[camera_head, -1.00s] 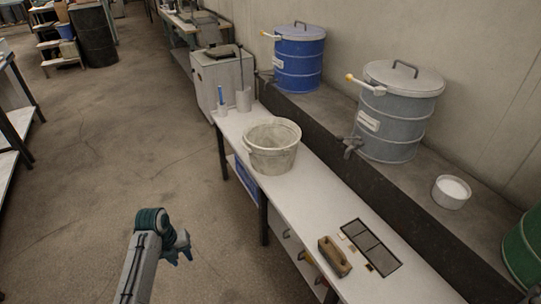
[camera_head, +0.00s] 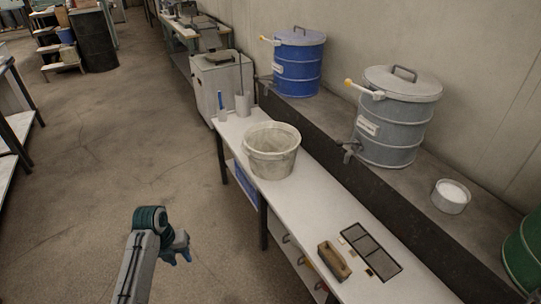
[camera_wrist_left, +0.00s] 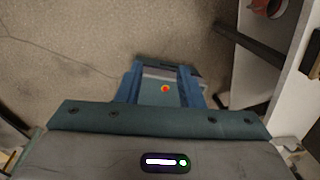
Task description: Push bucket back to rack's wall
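The bucket (camera_head: 270,166), a stained off-white tub with a wide rim, stands upright on the white top of a long rack-like bench (camera_head: 300,203) in the head view. Its rear side is near the dark vertical face (camera_head: 330,147) behind the bench; I cannot tell whether they touch. My left gripper (camera_head: 178,258) is in front of the bench, over the floor, lower left of the bucket and well apart from it. My right gripper is not in view.
A blue drum (camera_head: 298,66) and a grey drum with a tap (camera_head: 396,125) stand on the ledge behind, with a small white pot (camera_head: 451,197).

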